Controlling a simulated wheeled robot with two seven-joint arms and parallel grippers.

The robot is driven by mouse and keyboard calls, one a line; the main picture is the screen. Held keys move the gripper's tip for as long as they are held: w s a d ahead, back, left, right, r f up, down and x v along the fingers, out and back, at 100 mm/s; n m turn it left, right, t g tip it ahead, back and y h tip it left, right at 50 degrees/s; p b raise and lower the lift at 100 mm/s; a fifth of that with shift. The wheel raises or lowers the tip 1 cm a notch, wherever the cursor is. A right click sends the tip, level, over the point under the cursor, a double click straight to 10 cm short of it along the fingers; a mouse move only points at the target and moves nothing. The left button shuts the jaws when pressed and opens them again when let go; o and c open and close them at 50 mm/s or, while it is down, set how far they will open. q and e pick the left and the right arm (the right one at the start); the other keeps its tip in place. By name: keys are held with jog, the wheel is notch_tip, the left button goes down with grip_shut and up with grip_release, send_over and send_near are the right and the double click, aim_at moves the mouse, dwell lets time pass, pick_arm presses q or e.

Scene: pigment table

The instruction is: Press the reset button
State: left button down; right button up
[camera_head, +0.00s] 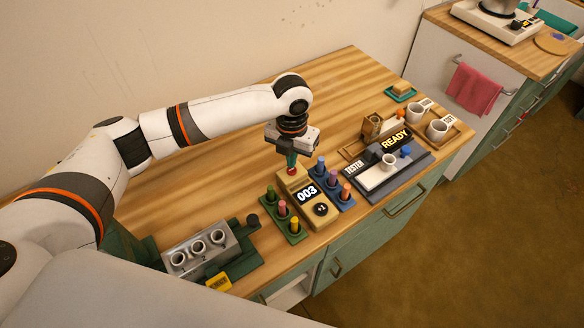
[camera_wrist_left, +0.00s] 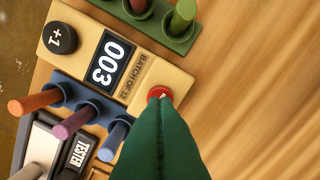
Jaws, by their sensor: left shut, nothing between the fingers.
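The yellow counter box (camera_head: 318,213) stands on the wooden table with a display reading 003. It also shows in the left wrist view (camera_wrist_left: 135,97), with a black +1 button (camera_wrist_left: 60,38) at one end and a red button (camera_wrist_left: 159,93) at the other. My left gripper (camera_head: 291,168) is shut and empty, pointing down at the red button. In the left wrist view its green fingers (camera_wrist_left: 160,104) overlap the red button's lower part. I cannot tell whether the tips touch it or hover just above. My right gripper is not in view.
A green rack (camera_head: 290,232) with several coloured pegs stands left of the box and a blue rack (camera_head: 342,205) stands right. Further right is the tester (camera_head: 407,178) reading READY. A grey cup holder (camera_head: 203,262) stands front left. The table's back left is clear.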

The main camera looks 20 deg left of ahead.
aim_at(292, 170)
pick_arm(q)
jog(key=shift+f, duration=0.15)
jog(key=shift+f, duration=0.95)
jog(key=shift+r, duration=0.15)
notch_tip(292, 170, up, 5)
jog(key=p, duration=0.5)
dwell(0.3)
